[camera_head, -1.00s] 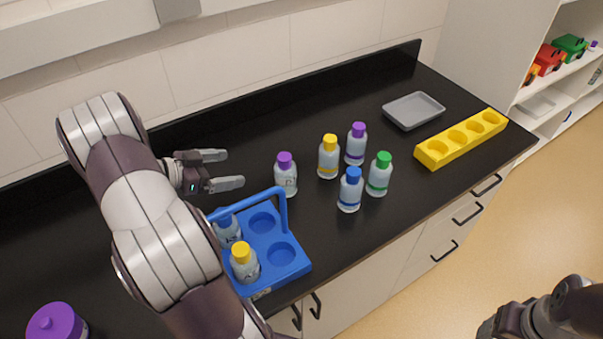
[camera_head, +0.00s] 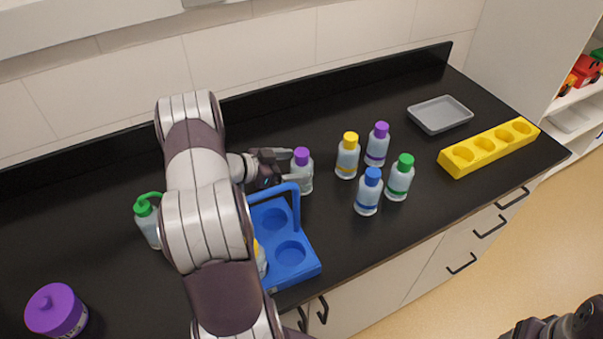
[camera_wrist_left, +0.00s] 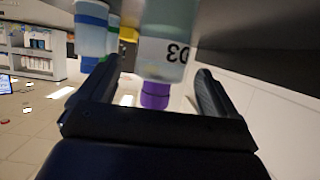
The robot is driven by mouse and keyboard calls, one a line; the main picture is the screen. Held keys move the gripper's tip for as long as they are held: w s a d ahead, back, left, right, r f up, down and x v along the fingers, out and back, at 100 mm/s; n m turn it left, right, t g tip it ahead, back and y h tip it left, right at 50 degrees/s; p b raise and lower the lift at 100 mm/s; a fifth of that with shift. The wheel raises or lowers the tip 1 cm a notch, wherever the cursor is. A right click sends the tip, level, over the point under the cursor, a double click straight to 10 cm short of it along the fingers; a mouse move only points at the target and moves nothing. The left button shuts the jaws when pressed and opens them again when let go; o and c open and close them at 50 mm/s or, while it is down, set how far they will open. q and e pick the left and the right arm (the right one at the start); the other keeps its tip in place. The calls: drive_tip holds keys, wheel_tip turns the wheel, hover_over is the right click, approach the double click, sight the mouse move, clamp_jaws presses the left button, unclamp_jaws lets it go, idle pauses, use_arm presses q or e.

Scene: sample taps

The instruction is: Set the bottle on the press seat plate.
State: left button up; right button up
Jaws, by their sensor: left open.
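A clear bottle with a purple cap (camera_head: 305,179) stands upright on the black counter, just behind the blue carrier. My left gripper (camera_head: 283,164) is open at the bottle's left side, its fingers pointing at it. In the left wrist view the bottle (camera_wrist_left: 168,50) appears upside down with its printed label, lined up between the two spread fingers (camera_wrist_left: 158,95). I cannot tell whether the fingertips reach past its sides. No press or seat plate can be made out. My right gripper is out of view; only part of that arm shows at the lower right.
A blue carrier (camera_head: 308,268) holds a bottle partly hidden by my left arm. Yellow-, purple-, blue- and green-capped bottles (camera_head: 368,192) stand to the right. Further right are a grey tray (camera_head: 440,115) and a yellow rack (camera_head: 458,169). A green-topped bottle (camera_head: 150,222) and purple-lidded jar (camera_head: 56,310) stand left.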

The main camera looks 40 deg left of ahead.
use_arm(q)
drive_tip(key=shift+w+d+f, duration=0.2)
drive_tip(key=shift+w+f, duration=0.1)
drive_tip(key=shift+w, duration=0.3)
drive_tip(key=shift+s+r, duration=0.1)
drive_tip(key=shift+s, duration=0.05)
drive_tip(key=shift+c, duration=1.2)
clamp_jaws()
